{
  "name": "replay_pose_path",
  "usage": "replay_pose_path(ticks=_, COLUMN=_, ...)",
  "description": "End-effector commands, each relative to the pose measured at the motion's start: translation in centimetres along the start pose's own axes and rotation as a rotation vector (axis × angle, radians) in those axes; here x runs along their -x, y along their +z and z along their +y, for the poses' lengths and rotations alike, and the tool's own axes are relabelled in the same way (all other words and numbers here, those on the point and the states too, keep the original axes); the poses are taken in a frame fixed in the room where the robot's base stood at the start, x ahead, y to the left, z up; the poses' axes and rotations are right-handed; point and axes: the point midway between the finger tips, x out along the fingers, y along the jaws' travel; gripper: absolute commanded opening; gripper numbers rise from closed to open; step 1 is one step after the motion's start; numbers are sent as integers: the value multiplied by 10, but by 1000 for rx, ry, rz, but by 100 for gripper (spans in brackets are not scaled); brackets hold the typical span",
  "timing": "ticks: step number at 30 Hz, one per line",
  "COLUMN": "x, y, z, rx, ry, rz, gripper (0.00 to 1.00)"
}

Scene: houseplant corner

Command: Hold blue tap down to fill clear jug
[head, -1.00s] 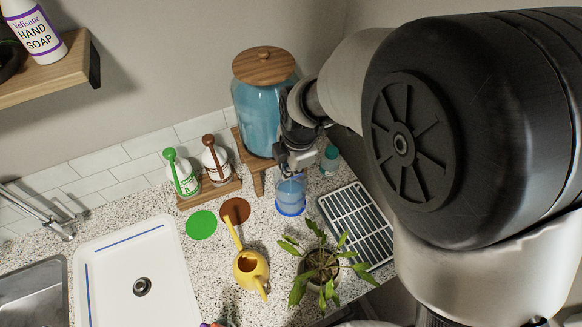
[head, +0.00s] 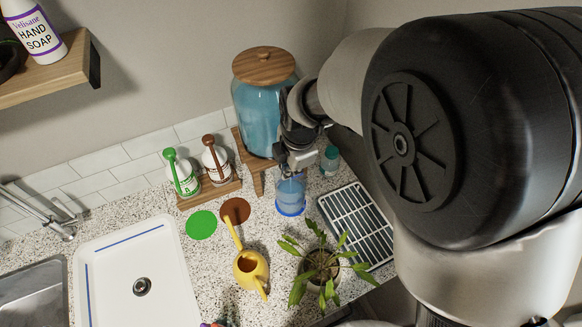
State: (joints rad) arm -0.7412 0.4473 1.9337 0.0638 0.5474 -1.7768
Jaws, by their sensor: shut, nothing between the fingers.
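A large glass dispenser (head: 258,112) with a wooden lid and blue liquid stands on a wooden stand (head: 257,172) at the back. The clear jug (head: 291,197) stands on the counter in front of it, with blue showing at its base and bluish liquid inside. My gripper (head: 297,165) is shut just above the jug and in front of the dispenser's lower right side. The blue tap is hidden behind my gripper, so I cannot tell whether the fingers touch it.
A yellow watering can (head: 250,268) and a potted plant (head: 322,267) stand in front of the jug. A slatted drying rack (head: 358,225) lies to the right, with a small teal bottle (head: 330,160) behind it. Two pump bottles (head: 183,178) and a white tray (head: 135,275) are left.

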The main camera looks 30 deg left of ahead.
Motion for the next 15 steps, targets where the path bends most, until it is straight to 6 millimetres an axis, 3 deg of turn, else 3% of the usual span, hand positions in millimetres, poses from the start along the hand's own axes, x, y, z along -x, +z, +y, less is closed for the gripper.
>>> replay_pose_path(ticks=15, x=16, y=0, z=4, rx=0, ry=1, rz=0, gripper=0)
